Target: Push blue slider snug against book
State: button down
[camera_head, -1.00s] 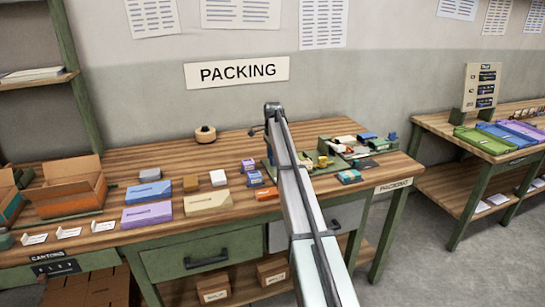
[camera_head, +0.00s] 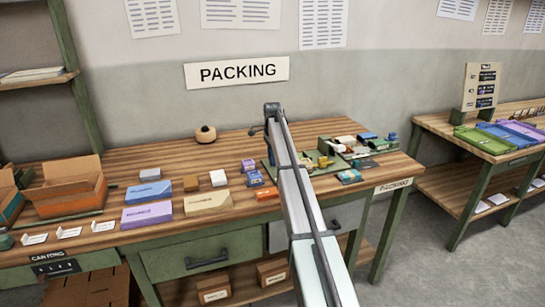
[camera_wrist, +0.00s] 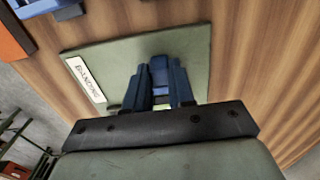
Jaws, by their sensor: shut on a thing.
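In the wrist view, my gripper (camera_wrist: 160,92) points down over a flat grey-green board (camera_wrist: 105,58) with a white label on its left edge. Its dark blue fingers are shut on a small blue block, which looks like the blue slider (camera_wrist: 159,68). The lower part of the block is hidden between the fingers. In the head view, my arm hides the gripper and most of this board (camera_head: 267,171). I cannot make out a book for certain in either view, nor any contact between it and the slider.
A green tray (camera_head: 372,153) with several small things stands to the right. Boxes (camera_head: 146,214) fill the table's left.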

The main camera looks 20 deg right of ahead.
jog(key=shift+d, duration=2.1)
jog(key=c, duration=1)
grip_release()
jog(key=shift+o, duration=0.2)
notch_tip(320, 180, up, 14)
jog(key=shift+a, duration=0.1)
